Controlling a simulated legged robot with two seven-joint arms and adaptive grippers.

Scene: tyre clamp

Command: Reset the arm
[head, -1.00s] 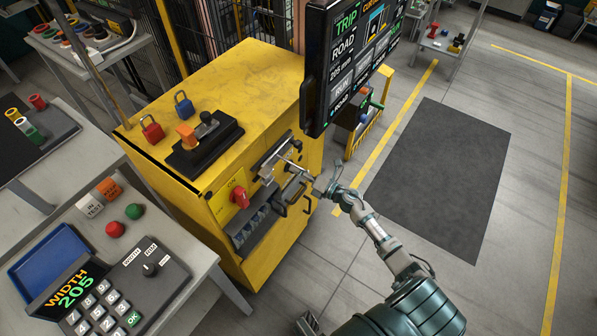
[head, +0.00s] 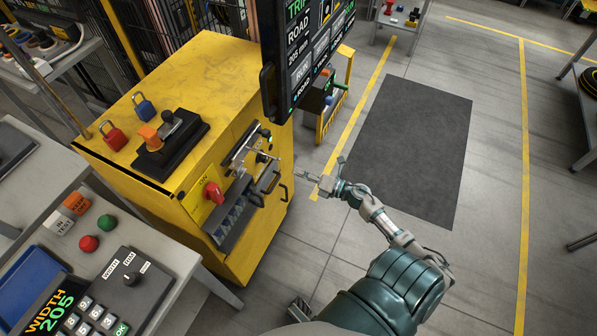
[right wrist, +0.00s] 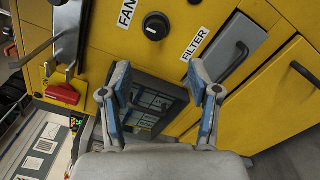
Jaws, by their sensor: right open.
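My right gripper (head: 316,184) is in the head view, to the right of the yellow cabinet (head: 185,85), in free air over the floor. In the right wrist view its two blue-padded fingers (right wrist: 162,98) stand apart with nothing between them. They face the yellow front of the cabinet, with a black knob (right wrist: 155,26) marked FAN and a grey handled panel (right wrist: 228,60) marked FILTER. In the head view a metal lever mechanism (head: 250,150) sits in the cabinet's front, apart from the gripper. My left gripper is not seen.
A black display (head: 310,50) hangs over the cabinet's right side. Red and blue padlocks and a black joystick box (head: 170,145) are on its top. A grey console with a keypad (head: 95,310) stands at lower left.

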